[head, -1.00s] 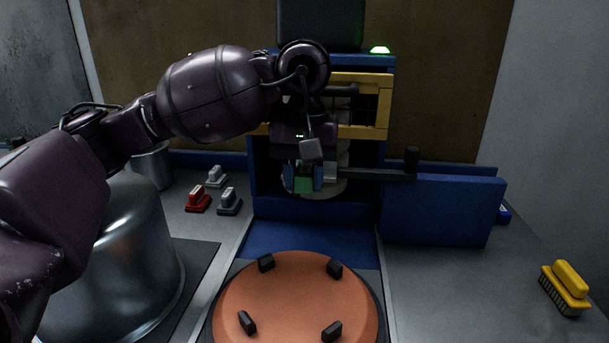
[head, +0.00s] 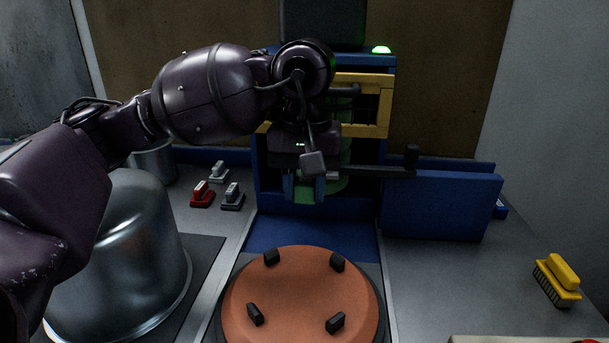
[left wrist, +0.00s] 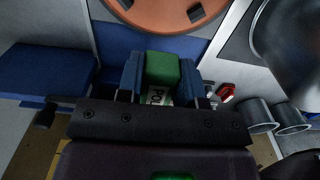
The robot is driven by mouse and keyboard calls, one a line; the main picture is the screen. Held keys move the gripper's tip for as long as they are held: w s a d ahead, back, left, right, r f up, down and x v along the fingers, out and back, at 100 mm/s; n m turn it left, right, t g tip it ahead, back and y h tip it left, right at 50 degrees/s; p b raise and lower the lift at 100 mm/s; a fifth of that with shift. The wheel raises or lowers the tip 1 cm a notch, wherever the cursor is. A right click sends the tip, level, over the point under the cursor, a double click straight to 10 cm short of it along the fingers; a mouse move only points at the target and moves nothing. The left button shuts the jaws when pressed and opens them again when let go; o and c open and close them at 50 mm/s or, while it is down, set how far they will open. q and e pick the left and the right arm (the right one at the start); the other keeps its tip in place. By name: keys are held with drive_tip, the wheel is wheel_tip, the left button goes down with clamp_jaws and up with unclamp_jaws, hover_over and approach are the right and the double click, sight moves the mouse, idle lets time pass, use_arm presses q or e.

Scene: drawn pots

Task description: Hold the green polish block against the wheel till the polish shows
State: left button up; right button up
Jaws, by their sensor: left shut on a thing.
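My left gripper (head: 304,189) is in front of the wheel, its blue fingers pointing down. In the left wrist view the fingers are shut on the green polish block (left wrist: 162,69), which has a white label with dark letters. The wheel (head: 335,187) stands in the blue machine behind the gripper. Its visible parts are green, beside the fingers and higher up. My gripper and wrist hide much of it. The contact between block and wheel is hidden. My right gripper is not in view.
A green lamp (head: 381,50) glows on the machine, above a yellow frame (head: 362,78). An orange turntable (head: 300,300) with black pegs lies in front. A metal pot (head: 120,250) stands left, near small red and grey blocks. A yellow brush (head: 560,277) lies right.

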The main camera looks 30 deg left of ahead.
use_arm(q)
drive_tip(key=s+d+r+p, duration=0.1)
drive_tip(key=s+d+p, duration=0.1)
drive_tip(key=s, duration=0.5)
drive_tip(key=shift+s+d+r, duration=0.15)
drive_tip(key=shift+s+d, duration=0.05)
drive_tip(key=shift+d, duration=0.55)
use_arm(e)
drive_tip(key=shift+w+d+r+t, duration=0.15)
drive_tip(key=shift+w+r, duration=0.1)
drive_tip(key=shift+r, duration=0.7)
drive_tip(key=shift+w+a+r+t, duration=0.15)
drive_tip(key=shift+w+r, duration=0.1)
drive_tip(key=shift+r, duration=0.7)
use_arm(q)
drive_tip(key=shift+d, duration=0.15)
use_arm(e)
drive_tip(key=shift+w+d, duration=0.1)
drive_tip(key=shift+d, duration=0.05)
